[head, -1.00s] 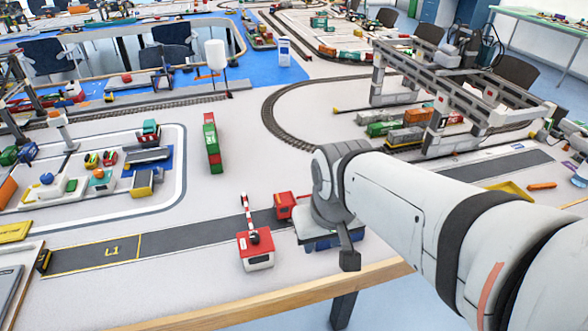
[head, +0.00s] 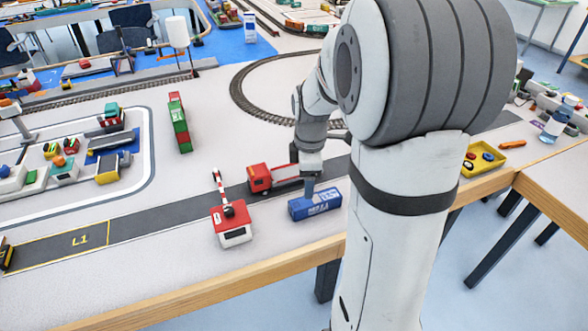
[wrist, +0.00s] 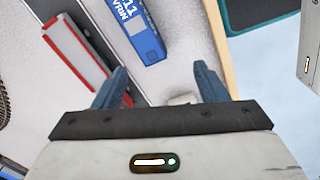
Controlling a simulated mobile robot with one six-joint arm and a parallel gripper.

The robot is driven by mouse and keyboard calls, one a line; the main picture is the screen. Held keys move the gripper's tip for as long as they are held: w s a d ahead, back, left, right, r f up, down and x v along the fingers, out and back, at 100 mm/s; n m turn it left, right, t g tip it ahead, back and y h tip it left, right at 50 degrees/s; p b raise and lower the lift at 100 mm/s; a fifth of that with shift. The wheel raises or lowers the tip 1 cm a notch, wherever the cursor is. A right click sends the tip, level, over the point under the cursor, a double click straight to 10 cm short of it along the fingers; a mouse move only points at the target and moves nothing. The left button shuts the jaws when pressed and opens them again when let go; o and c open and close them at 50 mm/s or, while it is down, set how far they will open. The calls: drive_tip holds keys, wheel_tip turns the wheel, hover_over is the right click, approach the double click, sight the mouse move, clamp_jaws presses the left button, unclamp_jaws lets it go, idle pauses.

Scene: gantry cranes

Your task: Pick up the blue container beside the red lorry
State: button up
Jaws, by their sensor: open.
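The blue container (head: 322,206), with white lettering, lies on the table beside the red lorry (head: 260,178), near the front edge. In the wrist view the container (wrist: 137,30) lies at the top centre, beyond the fingertips and partly cut off by the picture edge. The lorry's white and red trailer (wrist: 72,52) is to its left. My gripper (wrist: 161,80) is open, its two blue fingers apart with bare table between them. In the head view my gripper (head: 309,187) hangs just over the container's far side; whether it touches cannot be told.
A red and white barrier block (head: 232,228) stands left of the container. The table's wooden edge (head: 250,279) is close in front. A green and red container stack (head: 180,124) stands farther back. A yellow tray (head: 478,163) is at the right.

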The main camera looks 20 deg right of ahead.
sight(315, 198)
drive_tip(key=w+d+f+n, duration=0.1)
drive_tip(key=f, duration=0.1)
drive_tip(key=w+d+f+n, duration=0.1)
drive_tip(key=f, duration=0.1)
drive_tip(key=w+d+f+n+b, duration=0.1)
drive_tip(key=d+f+n, duration=0.1)
drive_tip(key=shift+w+d+g, duration=0.1)
drive_tip(key=shift+g, duration=0.2)
wheel_tip(315, 198, down, 8)
drive_tip(key=shift+w+r, duration=0.1)
drive_tip(key=shift+r, duration=0.1)
drive_tip(key=shift+c, duration=0.4)
drive_tip(key=c, duration=1.1)
